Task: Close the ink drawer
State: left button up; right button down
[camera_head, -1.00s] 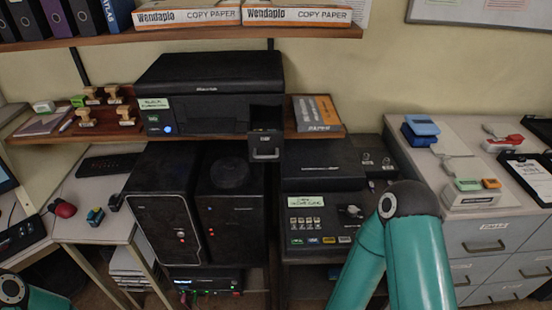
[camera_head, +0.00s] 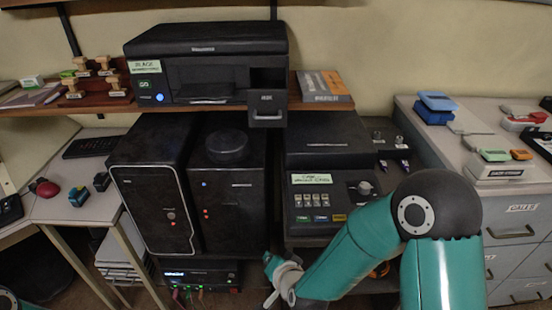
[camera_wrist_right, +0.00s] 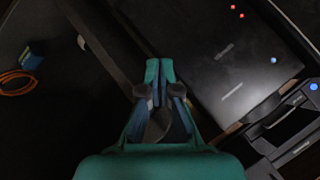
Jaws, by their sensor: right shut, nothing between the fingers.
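The ink drawer (camera_head: 267,106) is a black box with a front handle. It sticks out of the right side of the black printer (camera_head: 205,45) on the shelf, and its inside shows dark from above. My right gripper (camera_head: 269,260) is low in the head view, below the drawer and apart from it, in front of the gap beside the black tower. In the right wrist view my right gripper (camera_wrist_right: 160,72) is shut and empty, its teal fingertips together. A dark handled part at the lower right there looks like the drawer (camera_wrist_right: 282,116). My left gripper is out of view.
Two black towers (camera_head: 156,190) stand under the shelf (camera_head: 330,103). A labelled black console (camera_head: 327,215) with a knob stands right of the gap. A paper box (camera_head: 322,86) lies right of the drawer. The space in front of the drawer looks clear.

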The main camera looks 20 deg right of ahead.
notch_tip(320, 180, up, 28)
jog(key=d+m+t+h+b, duration=0.2)
jog(key=m+t+h, duration=0.4)
jog(key=m+t, duration=0.5)
pick_arm(q)
jog(key=p, duration=0.3)
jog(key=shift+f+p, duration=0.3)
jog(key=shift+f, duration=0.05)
pick_arm(e)
jog(key=m+g, duration=0.1)
jog(key=g, duration=0.1)
send_near(276, 127)
jog(key=w+r, duration=0.1)
jog(key=r, duration=0.1)
jog(key=w+r, duration=0.2)
jog(key=r, duration=0.1)
jog(key=shift+w+d+r, duration=0.15)
jog(key=shift+d+r, duration=0.05)
jog(key=shift+r, duration=0.15)
